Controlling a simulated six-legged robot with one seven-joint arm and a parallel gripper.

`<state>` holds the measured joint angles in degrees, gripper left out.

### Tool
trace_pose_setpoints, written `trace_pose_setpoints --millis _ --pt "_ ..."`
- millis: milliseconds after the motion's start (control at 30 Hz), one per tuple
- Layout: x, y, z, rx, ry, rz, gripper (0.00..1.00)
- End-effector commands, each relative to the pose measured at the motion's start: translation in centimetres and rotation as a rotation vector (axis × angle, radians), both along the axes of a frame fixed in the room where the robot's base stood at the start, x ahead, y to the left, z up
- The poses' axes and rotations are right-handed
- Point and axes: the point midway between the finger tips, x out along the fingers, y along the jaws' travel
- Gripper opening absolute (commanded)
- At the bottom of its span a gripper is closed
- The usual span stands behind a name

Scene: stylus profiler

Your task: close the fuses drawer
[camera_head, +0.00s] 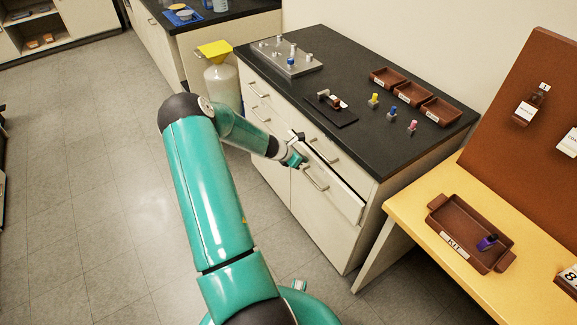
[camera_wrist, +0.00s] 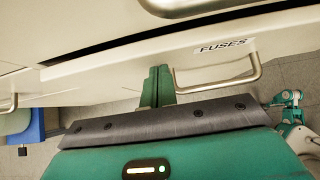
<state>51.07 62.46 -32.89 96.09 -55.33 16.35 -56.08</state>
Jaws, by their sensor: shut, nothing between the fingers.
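The fuses drawer (camera_head: 345,204) is partly open in the cabinet under the black worktop, and a dark gap shows above its front. In the wrist view its pale front (camera_wrist: 110,76) carries a "FUSES" label (camera_wrist: 224,46) and a metal bar handle (camera_wrist: 215,88). My gripper (camera_head: 299,158) is at the left part of the drawer front. In the wrist view my gripper (camera_wrist: 157,72) is shut and empty, its green fingers pointing at the front, left of the label. I cannot tell whether the fingertips touch it.
The black worktop (camera_head: 340,70) holds brown trays (camera_head: 440,110), small coloured parts and a metal plate. Other drawers with handles surround the open one. A yellow bench (camera_head: 410,205) with a kit tray (camera_head: 468,235) stands at right. Floor (camera_head: 90,200) at left is clear.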

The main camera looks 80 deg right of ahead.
Motion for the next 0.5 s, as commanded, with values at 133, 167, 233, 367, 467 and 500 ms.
trace_pose_setpoints --millis 133,167,233,367,467,500 --pt "-1.4 -1.2 0.0 0.0 0.0 -0.001 0.0" --pt "-1.5 -1.4 0.0 -0.001 0.0 -0.001 0.0" --pt "-1.9 -1.7 0.0 0.001 0.0 -0.001 0.0" --pt "-2.2 -1.9 0.0 0.0 0.001 -0.001 0.0" --pt "-2.4 -2.0 0.0 -0.001 0.002 -0.002 0.0" --pt "-2.5 -2.0 0.1 -0.001 0.003 -0.003 0.0"
